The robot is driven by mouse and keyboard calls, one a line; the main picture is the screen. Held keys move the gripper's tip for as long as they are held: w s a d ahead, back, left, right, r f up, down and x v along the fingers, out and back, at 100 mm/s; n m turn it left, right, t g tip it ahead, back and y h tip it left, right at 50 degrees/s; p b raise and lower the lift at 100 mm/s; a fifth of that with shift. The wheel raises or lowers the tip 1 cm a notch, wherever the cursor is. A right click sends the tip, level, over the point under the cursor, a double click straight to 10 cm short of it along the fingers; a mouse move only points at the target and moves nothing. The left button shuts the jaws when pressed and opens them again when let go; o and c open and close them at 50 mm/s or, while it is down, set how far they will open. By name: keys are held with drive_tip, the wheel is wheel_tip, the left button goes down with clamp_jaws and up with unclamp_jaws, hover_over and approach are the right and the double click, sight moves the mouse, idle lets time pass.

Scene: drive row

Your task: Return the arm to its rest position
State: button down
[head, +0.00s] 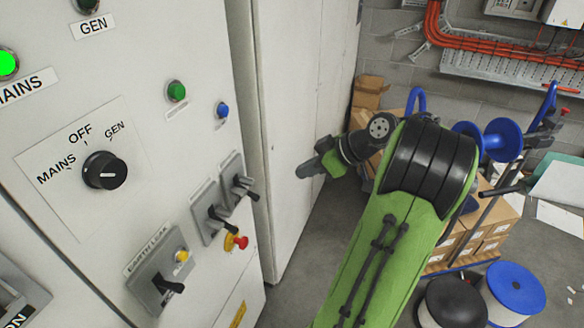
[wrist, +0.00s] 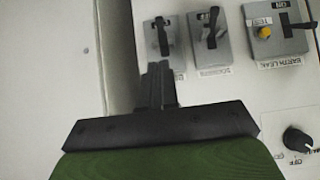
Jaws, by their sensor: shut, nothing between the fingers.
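My green and black arm rises from the bottom of the head view and bends to the left at a black joint. My gripper (head: 300,172) points left, in front of the pale cabinet door and to the right of the switch panel. In the wrist view my gripper (wrist: 160,68) is shut and empty, its dark fingers together. The fingertips appear just below and beside the grey switch boxes in that view. I cannot tell the exact gap, but no contact shows in the head view.
The white panel (head: 135,60) carries a rotary selector (head: 104,170), two grey lever switches (head: 213,218), an earth leak switch (head: 165,280) and a red knob (head: 238,241). Cardboard boxes (head: 484,225), a trolley and cable reels (head: 513,288) stand at right. Some grey floor (head: 310,270) is bare.

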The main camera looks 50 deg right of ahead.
drive_tip(key=shift+w, duration=0.1)
idle(0.3)
drive_tip(key=w+a+r+g+h, duration=0.1)
drive_tip(key=w+a+g, duration=0.1)
drive_tip(key=a, duration=0.8)
drive_tip(key=w+a+r+g, duration=0.2)
drive_tip(key=a, duration=0.7)
drive_tip(key=s+a+f+m+h, duration=0.1)
drive_tip(key=s+a+m, duration=0.3)
drive_tip(key=s+a, duration=0.6)
drive_tip(key=s+h, duration=0.1)
drive_tip(key=s, duration=0.3)
drive_tip(key=shift+s+a+f+t, duration=0.15)
drive_tip(key=shift+a+t, duration=0.15)
drive_tip(key=shift+a, duration=0.1)
